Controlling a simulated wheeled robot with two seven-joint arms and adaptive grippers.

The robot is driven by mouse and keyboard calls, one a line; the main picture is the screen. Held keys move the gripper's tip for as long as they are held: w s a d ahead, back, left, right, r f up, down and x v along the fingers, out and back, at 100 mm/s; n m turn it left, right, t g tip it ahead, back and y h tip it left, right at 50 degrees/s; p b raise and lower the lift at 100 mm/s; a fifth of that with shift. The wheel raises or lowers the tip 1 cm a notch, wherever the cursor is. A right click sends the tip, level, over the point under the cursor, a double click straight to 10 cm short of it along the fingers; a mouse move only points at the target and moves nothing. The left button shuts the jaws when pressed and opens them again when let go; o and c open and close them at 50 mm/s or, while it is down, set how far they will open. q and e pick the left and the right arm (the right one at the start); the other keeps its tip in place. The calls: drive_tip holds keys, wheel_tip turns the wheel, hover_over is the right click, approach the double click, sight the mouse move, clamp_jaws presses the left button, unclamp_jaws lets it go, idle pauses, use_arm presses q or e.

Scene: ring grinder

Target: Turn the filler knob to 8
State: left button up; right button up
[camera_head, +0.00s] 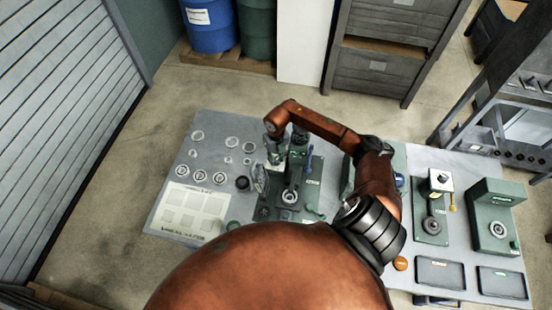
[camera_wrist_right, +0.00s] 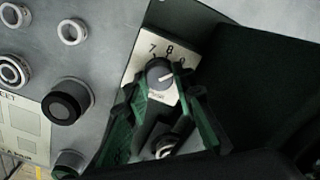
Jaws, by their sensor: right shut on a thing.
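The filler knob (camera_wrist_right: 158,73) is a dark round knob on a pale plate marked 7, 8 and 9 (camera_wrist_right: 140,62), in the right wrist view. A light pointer line on its face points to the right, seemingly lower than the 9. My right gripper (camera_wrist_right: 161,82) has its green fingers on both sides of the knob and is shut on it. In the head view, my right gripper (camera_head: 274,154) reaches down over the machine at the table's middle; the knob cannot be made out there. My left gripper is not in view.
The grey table (camera_head: 160,222) carries several rings at the left and a pale marked sheet (camera_head: 190,212). A dark round part (camera_wrist_right: 67,101) stands left of the fingers. More green machines (camera_head: 492,215) and dark trays (camera_head: 440,273) are at the right.

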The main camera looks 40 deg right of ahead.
clamp_jaws()
drive_tip(key=shift+f+n+b, duration=0.1)
drive_tip(key=shift+n+b, duration=0.3)
drive_tip(key=shift+b, duration=0.1)
drive_tip(key=n+b, duration=0.2)
drive_tip(key=b, duration=0.1)
drive_tip(key=shift+d+f+n, duration=0.1)
drive_tip(key=shift+n, duration=0.2)
drive_tip(key=shift+n+b, duration=2.2)
drive_tip(key=shift+n, duration=0.1)
drive_tip(key=shift+r, duration=0.2)
drive_tip(key=o, duration=0.9)
unclamp_jaws()
drive_tip(key=shift+c, duration=0.2)
